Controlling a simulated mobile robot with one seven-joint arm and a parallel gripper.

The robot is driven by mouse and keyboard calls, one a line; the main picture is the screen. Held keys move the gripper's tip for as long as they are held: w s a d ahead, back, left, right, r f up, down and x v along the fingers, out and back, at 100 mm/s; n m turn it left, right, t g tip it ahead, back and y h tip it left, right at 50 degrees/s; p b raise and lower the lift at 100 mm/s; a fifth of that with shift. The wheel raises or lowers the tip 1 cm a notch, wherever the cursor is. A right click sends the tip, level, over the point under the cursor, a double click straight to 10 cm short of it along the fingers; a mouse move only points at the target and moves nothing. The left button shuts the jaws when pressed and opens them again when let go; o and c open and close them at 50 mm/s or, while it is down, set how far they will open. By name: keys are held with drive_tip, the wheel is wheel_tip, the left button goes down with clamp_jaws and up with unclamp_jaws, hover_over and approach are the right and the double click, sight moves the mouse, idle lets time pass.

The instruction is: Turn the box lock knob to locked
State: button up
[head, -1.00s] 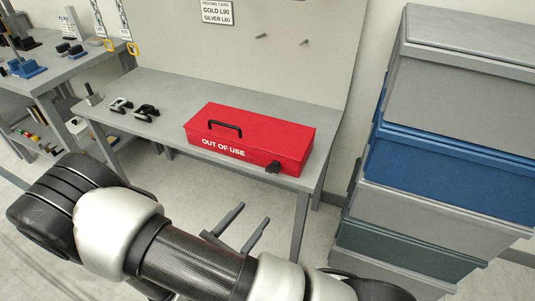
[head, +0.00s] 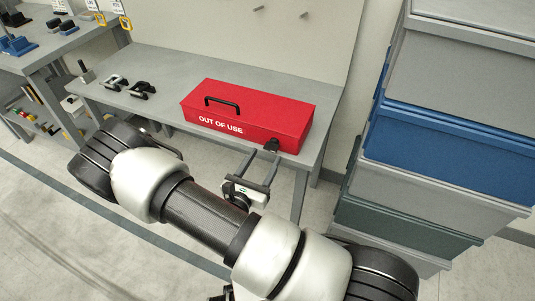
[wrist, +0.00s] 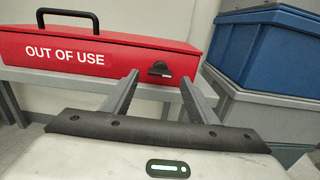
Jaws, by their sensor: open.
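The red box (head: 245,113), marked "OUT OF USE", sits on the grey workbench. Its black lock knob (head: 272,145) is on the front face near the right end; in the wrist view the knob (wrist: 159,69) looks like a dark bar set roughly level. My gripper (head: 252,163) is open and empty, just in front of the box and near the knob. In the wrist view the two fingers (wrist: 164,90) point at the box front, with the knob showing between and beyond their tips. No contact with the knob can be made out.
The workbench (head: 160,70) has two small clamp-like parts (head: 142,88) on its left. A tall stack of grey and blue bins (head: 440,140) stands close on the right. Another bench with tools is at the far left. The floor in front is clear.

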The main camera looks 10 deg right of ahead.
sight(272, 145)
drive_tip(key=x, duration=0.3)
drive_tip(key=shift+w, duration=0.15)
drive_tip(key=c, duration=1.1)
drive_tip(key=shift+o, duration=0.2)
